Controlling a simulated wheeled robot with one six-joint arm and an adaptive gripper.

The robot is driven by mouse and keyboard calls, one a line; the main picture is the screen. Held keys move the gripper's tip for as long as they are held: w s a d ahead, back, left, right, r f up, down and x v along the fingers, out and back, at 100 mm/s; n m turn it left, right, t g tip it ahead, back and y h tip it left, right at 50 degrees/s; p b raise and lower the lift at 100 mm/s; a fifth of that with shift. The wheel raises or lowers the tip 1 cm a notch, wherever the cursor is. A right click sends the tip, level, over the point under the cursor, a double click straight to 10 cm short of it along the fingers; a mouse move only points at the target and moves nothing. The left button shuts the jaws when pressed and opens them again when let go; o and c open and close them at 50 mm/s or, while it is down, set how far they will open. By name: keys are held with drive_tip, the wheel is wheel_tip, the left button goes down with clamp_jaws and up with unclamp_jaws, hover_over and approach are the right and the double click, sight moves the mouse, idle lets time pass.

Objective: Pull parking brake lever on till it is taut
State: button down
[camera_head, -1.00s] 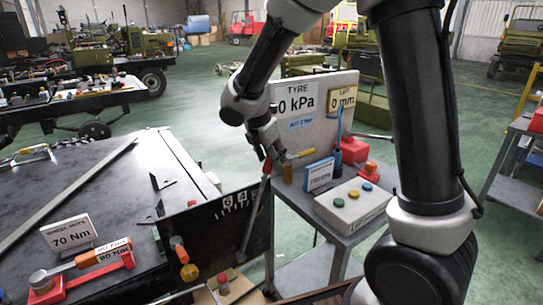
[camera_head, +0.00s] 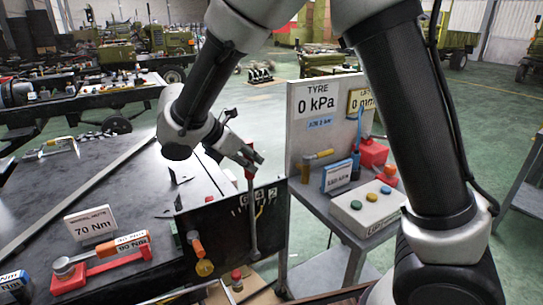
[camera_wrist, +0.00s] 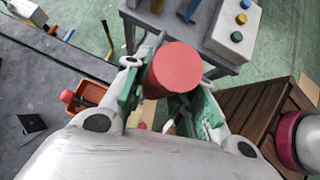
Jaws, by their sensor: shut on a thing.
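The parking brake lever (camera_head: 252,215) is a grey rod with a red grip at its top. It stands nearly upright in front of a dark panel (camera_head: 205,225) that carries a white scale with numbers (camera_head: 265,196). My gripper (camera_head: 248,161) is at the lever's top end and is shut on the red grip. In the wrist view the round red end of the grip (camera_wrist: 175,68) sits between my green-padded fingers (camera_wrist: 170,98). The grip's end hides part of the fingers, and the rod below it is hidden there.
A grey cart to the right holds a TYRE board (camera_head: 318,110), a button box (camera_head: 365,208) and a blue-framed sign (camera_head: 337,175). A dark bench on the left carries a 70 Nm sign (camera_head: 90,226) and a red stand (camera_head: 95,270). Orange and yellow knobs (camera_head: 200,255) sit on the panel's left.

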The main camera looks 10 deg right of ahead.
drive_tip(key=shift+s+a+h, duration=0.15)
drive_tip(key=shift+s+a, duration=0.05)
drive_tip(key=shift+a, duration=0.35)
drive_tip(key=shift+s+a+h, duration=0.15)
drive_tip(key=shift+s+a, duration=0.05)
drive_tip(key=shift+a, duration=0.3)
drive_tip(key=c, duration=1.2)
unclamp_jaws()
drive_tip(key=shift+o, duration=0.2)
drive_tip(key=v, duration=1.2)
